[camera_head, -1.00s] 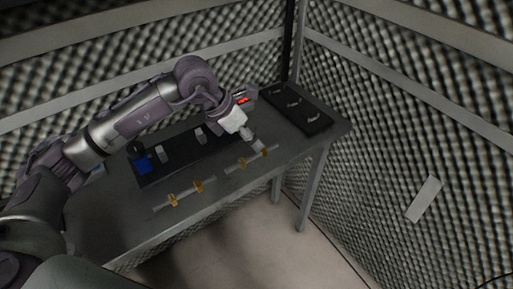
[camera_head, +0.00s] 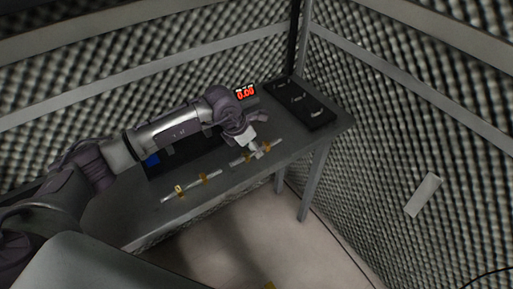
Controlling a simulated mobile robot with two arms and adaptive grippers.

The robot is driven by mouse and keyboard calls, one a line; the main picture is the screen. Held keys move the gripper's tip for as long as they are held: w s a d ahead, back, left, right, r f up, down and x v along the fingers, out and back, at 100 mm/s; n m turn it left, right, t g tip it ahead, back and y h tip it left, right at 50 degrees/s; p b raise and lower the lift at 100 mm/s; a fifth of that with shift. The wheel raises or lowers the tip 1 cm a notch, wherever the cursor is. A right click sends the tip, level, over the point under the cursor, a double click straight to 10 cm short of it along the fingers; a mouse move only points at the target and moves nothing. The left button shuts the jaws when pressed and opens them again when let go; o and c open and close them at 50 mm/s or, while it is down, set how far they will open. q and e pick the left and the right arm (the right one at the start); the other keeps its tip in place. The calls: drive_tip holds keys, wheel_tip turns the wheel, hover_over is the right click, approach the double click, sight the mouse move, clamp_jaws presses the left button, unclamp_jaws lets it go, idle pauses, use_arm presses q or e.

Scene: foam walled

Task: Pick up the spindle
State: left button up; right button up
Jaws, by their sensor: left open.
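Two pale rods with yellow-orange collars, which look like spindles, lie along the front part of the grey table. The left spindle (camera_head: 192,188) is in full view. The right spindle (camera_head: 275,145) is partly hidden by my left gripper (camera_head: 257,154). The left gripper is open and points down at the middle of the right spindle, very close to it. I cannot tell whether it touches. My right gripper is not in view.
The table (camera_head: 150,215) stands against foam walls. A dark tray with small pale parts (camera_head: 312,118) lies at its right end. A display with red digits (camera_head: 246,93) stands at the back. A blue object (camera_head: 152,160) is partly behind my left arm.

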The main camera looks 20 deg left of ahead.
use_arm(q)
drive_tip(key=shift+x, duration=1)
drive_tip(key=shift+c, duration=0.2)
drive_tip(key=shift+r, duration=0.1)
clamp_jaws()
drive_tip(key=shift+w+r, duration=0.1)
